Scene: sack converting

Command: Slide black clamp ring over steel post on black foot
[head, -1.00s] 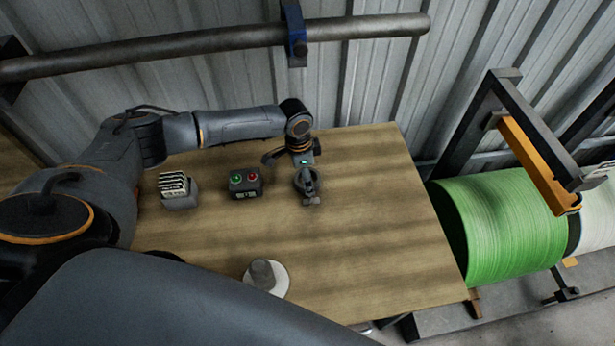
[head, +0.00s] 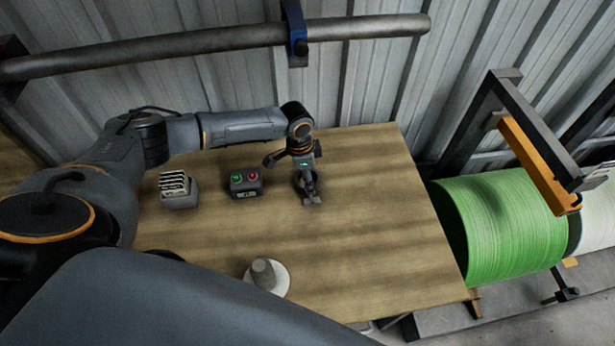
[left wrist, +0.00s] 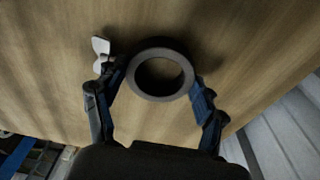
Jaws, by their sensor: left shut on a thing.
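The black clamp ring (left wrist: 160,72) lies between the two fingers of my left gripper (left wrist: 155,85) in the left wrist view. The gripper is shut on it, and bare wood shows through its hole. A pale winged piece (left wrist: 101,50) shows by the left finger; I cannot tell whether it belongs to the ring. In the head view my left gripper (head: 308,188) is over the back of the table and mostly hides the ring. A grey upright post (head: 263,273) on a pale round disc stands near the front edge; no black foot is discernible. My right gripper is out of view.
On the wooden table (head: 360,230), a box with red and green buttons (head: 245,182) and a grey holder with cards (head: 179,190) stand left of the gripper. The middle and right of the table are clear. A green roll (head: 505,230) stands beyond the right edge.

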